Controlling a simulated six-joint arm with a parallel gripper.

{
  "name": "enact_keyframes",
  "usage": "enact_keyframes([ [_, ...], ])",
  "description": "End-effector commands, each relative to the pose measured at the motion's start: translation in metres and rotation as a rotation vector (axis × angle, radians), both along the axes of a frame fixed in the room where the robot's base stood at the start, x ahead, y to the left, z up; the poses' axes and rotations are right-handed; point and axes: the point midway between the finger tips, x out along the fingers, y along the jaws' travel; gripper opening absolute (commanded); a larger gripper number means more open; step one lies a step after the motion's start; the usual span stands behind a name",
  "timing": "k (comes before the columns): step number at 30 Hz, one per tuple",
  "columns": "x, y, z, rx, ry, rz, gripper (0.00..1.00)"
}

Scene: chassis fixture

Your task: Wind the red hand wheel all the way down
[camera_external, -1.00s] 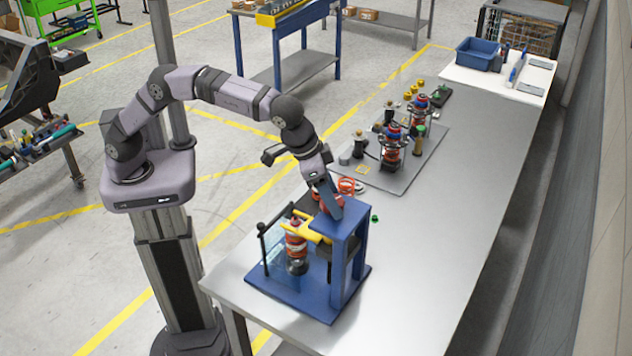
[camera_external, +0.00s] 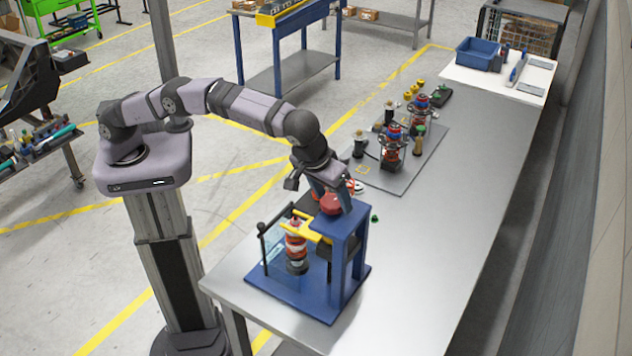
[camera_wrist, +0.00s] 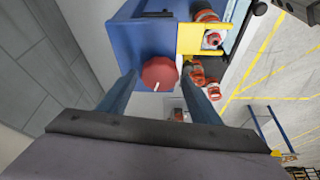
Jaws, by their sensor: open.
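The red hand wheel (camera_external: 331,204) sits on top of the blue press frame (camera_external: 341,262). In the wrist view the wheel (camera_wrist: 159,74) is a red knob with a white mark on its face. My gripper (camera_external: 333,190) is right above the wheel, pointing down. In the wrist view the two blue fingers of my gripper (camera_wrist: 158,84) stand apart on either side of the wheel, with gaps visible. The yellow arm (camera_external: 307,228) of the press reaches over an upright orange-red spring unit (camera_external: 296,248) on the blue base.
A grey mat (camera_external: 397,170) with several spring units lies behind the press. A small green part (camera_external: 375,218) lies to its right. A blue bin (camera_external: 478,53) stands at the far end. The right side of the bench (camera_external: 450,200) is clear.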

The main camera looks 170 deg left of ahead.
Motion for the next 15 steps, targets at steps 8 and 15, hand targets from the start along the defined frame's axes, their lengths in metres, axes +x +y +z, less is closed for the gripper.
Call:
enact_keyframes([
  [8, -0.0001, -0.0002, -0.0001, 0.0, 0.001, -0.002, 0.22],
  [15, -0.0007, -0.0002, -0.0021, -0.002, 0.001, -0.016, 0.19],
])
